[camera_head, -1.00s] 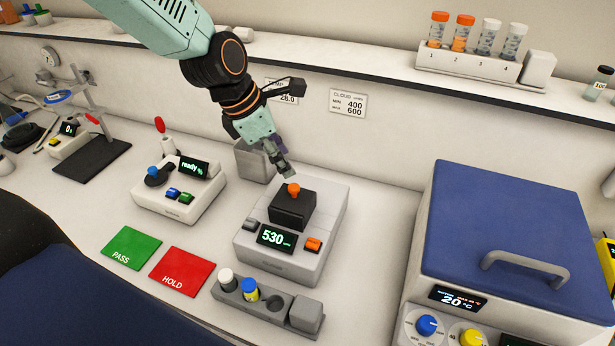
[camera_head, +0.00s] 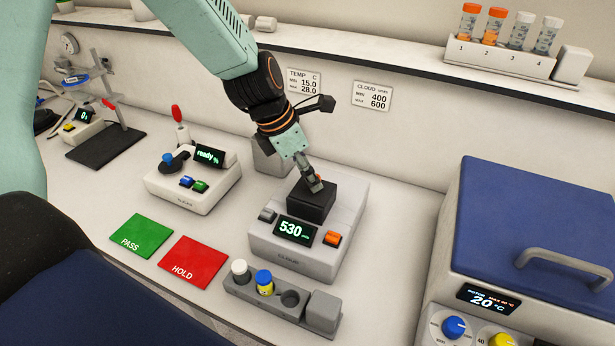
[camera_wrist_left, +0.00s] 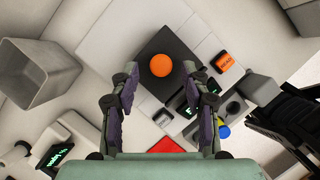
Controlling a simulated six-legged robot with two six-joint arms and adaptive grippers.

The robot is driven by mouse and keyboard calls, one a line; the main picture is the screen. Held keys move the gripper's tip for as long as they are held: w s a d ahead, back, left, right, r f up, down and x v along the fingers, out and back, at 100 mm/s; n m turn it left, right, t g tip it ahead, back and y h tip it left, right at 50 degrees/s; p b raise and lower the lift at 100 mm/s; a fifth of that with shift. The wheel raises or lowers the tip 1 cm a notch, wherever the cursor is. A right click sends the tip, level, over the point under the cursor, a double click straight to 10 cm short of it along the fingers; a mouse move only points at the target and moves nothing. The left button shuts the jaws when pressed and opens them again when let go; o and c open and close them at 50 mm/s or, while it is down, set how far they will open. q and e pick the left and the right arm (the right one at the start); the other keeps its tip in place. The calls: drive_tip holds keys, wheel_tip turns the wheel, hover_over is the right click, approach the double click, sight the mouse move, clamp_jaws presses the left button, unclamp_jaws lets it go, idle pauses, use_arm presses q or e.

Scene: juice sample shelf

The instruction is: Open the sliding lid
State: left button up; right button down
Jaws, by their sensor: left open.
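The dark square lid (camera_head: 311,205) with an orange knob (camera_wrist_left: 161,65) sits on top of the light grey cloud meter (camera_head: 345,215), whose display reads 530. In the head view my left gripper (camera_head: 316,186) is right over the lid and mostly hides the knob. In the left wrist view the two fingers of my left gripper (camera_wrist_left: 166,78) are spread apart, with the knob showing between and just ahead of the tips. I cannot tell whether a finger touches the knob. The lid covers the meter's top.
In front of the meter stands a grey holder (camera_head: 327,310) with a white-capped and a blue-capped vial. A blue-lidded rotor machine (camera_head: 540,220) is at right. A grey bin (camera_head: 268,160) stands behind. Green PASS (camera_head: 141,236) and red HOLD (camera_head: 194,262) mats lie left.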

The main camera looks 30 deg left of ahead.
use_arm(q)
drive_tip(key=shift+w+d+f, duration=0.15)
drive_tip(key=shift+w+d, duration=0.2)
drive_tip(key=shift+d, duration=0.1)
drive_tip(key=shift+s+a, duration=0.2)
drive_tip(key=shift+a, duration=0.1)
drive_tip(key=c, duration=0.4)
drive_tip(key=shift+d, duration=0.1)
clamp_jaws()
